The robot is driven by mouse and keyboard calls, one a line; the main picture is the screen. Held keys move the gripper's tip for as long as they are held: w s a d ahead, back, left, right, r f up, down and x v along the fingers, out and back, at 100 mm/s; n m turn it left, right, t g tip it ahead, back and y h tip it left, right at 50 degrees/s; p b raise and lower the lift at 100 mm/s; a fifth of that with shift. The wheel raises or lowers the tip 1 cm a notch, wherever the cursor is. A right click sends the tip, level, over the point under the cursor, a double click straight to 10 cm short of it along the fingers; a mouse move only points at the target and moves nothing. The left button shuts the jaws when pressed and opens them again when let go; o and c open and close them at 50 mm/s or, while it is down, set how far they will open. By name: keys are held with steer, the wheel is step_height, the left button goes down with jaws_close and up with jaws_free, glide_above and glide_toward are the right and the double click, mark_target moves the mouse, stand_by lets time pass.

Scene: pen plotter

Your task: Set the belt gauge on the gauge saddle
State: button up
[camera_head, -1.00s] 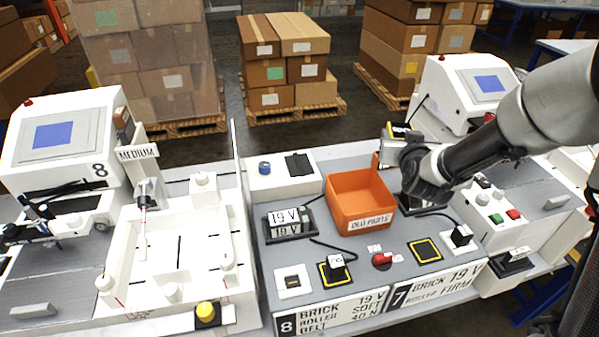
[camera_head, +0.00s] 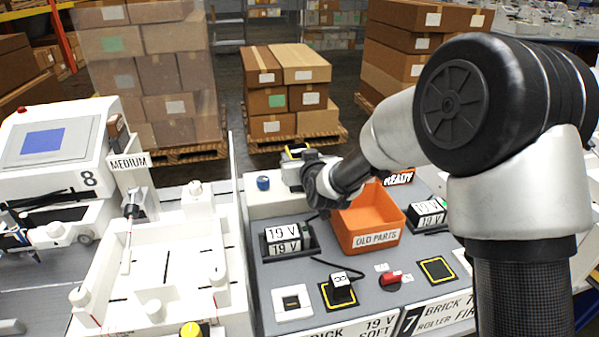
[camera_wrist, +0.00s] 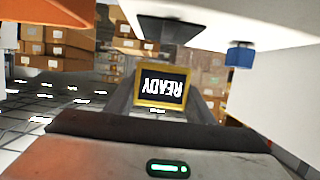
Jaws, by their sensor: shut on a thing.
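My gripper (camera_head: 306,160) is shut on the belt gauge (camera_head: 296,151), a small yellow and black device. It holds the gauge by the white box behind the orange bin. In the wrist view, the gauge (camera_wrist: 160,86) shows a yellow-framed dark screen reading READY, upside down in that picture. A dark block (camera_wrist: 165,27) on the white surface beyond it may be the gauge saddle. In the head view my gripper and the gauge cover that part of the white box, so I cannot tell whether they touch.
A blue knob (camera_head: 263,183) stands on the white box (camera_head: 262,205). The orange OLD PARTS bin (camera_head: 370,222) is just in front of my gripper. A READY sign (camera_head: 398,177) stands behind it. A 19 V block (camera_head: 286,236) sits left of the bin.

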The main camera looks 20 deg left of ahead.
steer(key=shift+f, duration=1.8)
steer(key=shift+f+b, duration=0.2)
steer(key=shift+b, duration=0.15)
steer(key=o, duration=1.3)
steer(key=shift+r, duration=0.2)
steer(key=v, duration=1.2)
steer(key=shift+d, duration=0.1)
